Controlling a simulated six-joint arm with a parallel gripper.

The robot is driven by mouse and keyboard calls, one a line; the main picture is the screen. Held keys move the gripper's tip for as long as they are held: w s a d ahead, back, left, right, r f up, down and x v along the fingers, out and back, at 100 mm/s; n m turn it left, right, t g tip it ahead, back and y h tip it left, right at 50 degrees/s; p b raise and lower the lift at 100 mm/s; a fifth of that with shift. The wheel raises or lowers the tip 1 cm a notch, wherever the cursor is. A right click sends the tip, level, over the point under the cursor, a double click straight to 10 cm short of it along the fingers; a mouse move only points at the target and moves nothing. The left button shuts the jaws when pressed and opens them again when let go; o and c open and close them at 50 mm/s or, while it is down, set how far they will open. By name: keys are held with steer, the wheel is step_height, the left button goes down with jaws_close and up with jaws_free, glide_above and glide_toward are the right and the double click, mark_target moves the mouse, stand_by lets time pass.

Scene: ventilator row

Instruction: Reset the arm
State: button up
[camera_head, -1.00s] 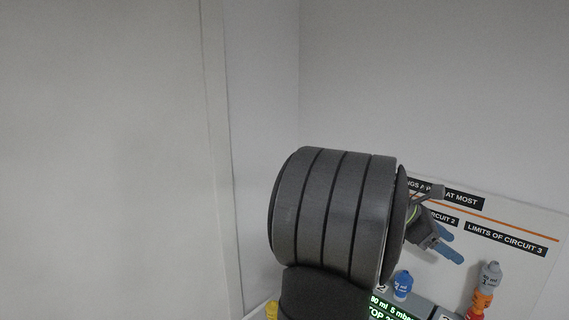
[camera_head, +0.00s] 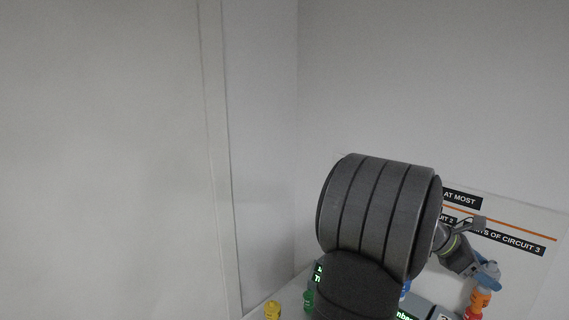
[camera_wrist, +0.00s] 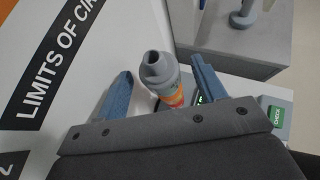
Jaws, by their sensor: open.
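My gripper (camera_head: 488,268) is at the lower right of the head view, its blue fingers by the top of a stack of coloured pieces (camera_head: 480,300), orange over red. In the wrist view my gripper (camera_wrist: 162,75) is open, with a blue finger on each side. The stack's hollow grey top (camera_wrist: 158,68) shows between the fingers, apart from both in the picture, with orange bands below it. I cannot tell whether the fingertips reach down around it. In the head view the grey top is mostly hidden by my gripper.
A white board (camera_head: 535,222) with black labels stands behind the gripper. A grey box (camera_wrist: 225,40) with a grey fitting (camera_wrist: 246,15) is close by. Yellow (camera_head: 272,310), green (camera_head: 308,298) and blue (camera_head: 405,288) pieces are at the lower edge. My arm hides much of the row.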

steer(key=shift+x, duration=0.95)
step_height(320, 180, up, 6)
steer(key=shift+a+r, duration=0.15)
steer(key=o, duration=0.8)
steer(key=s+a+f+m+y, duration=0.2)
steer(key=s+y, duration=0.1)
steer(key=s, duration=0.5)
steer(key=s+a+f+m+y, duration=0.1)
steer(key=s+a+f+y, duration=0.15)
steer(key=s, duration=0.55)
steer(key=s+a+f+m+t+y, duration=0.1)
steer(key=s+a+m+t+y, duration=0.2)
steer(key=s+a+y, duration=0.45)
step_height(320, 180, down, 10)
steer(key=w+a+h, duration=0.1)
steer(key=a+h, duration=0.1)
steer(key=shift+w+f, duration=0.2)
steer(key=shift+r, duration=0.1)
